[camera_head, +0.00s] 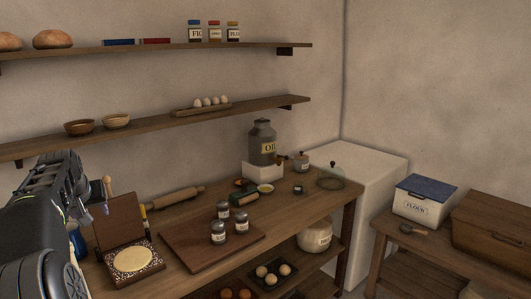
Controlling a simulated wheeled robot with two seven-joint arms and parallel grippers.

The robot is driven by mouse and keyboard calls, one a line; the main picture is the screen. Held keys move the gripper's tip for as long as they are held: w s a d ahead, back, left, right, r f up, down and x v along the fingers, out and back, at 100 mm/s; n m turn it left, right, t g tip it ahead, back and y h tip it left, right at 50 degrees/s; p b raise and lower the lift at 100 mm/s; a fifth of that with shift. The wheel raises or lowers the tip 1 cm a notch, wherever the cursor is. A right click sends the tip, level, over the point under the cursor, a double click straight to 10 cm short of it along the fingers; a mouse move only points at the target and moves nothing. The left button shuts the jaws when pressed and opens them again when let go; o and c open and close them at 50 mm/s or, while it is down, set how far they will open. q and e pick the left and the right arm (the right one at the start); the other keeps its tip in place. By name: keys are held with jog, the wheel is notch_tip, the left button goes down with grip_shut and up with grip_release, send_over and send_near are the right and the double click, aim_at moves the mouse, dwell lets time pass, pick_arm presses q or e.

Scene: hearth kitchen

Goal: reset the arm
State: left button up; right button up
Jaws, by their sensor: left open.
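My left arm (40,225) comes in at the left edge. My left gripper (95,208) is open, close to the left end of the wooden counter. A small stick-like item shows near its fingers, and I cannot tell whether it touches them. My right gripper is out of view.
Wall shelves (190,114) run above. A flour box (422,200) stands on the right table.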

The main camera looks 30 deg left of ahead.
pick_arm(q)
jog(key=w+d+f+m+t, duration=0.1)
jog(key=w+d+f, duration=0.3)
jog(key=w+f, duration=0.4)
jog(key=w+d+f+m+t, duration=0.1)
jog(key=w+d+f, duration=0.3)
jog(key=w+f, duration=0.35)
jog(key=w+d+f+m+h, duration=0.2)
jog(key=w+d+f, duration=0.1)
jog(key=d+f, duration=0.65)
jog(key=w+d+f+m+h, duration=0.1)
jog(key=w+d+f+h, duration=0.1)
jog(key=d+f, duration=0.75)
jog(key=s+d+f+m+g+h, duration=0.1)
jog(key=s+d+f, duration=0.25)
jog(key=d, duration=0.45)
jog(key=s+d+f+m+h, duration=0.1)
jog(key=s+d+f+h, duration=0.1)
jog(key=d+f, duration=0.45)
jog(key=s+d+f+g+h, duration=0.1)
jog(key=s+d+f, duration=0.15)
jog(key=d, duration=0.65)
jog(key=s+d+f+m+g+h, duration=0.1)
jog(key=s+d+f+g, duration=0.1)
jog(key=s+d, duration=0.6)
jog(key=s+d+f+m+g+h, duration=0.2)
jog(key=s+d+f, duration=0.1)
jog(key=s+d, duration=0.6)
jog(key=shift+s, duration=0.5)
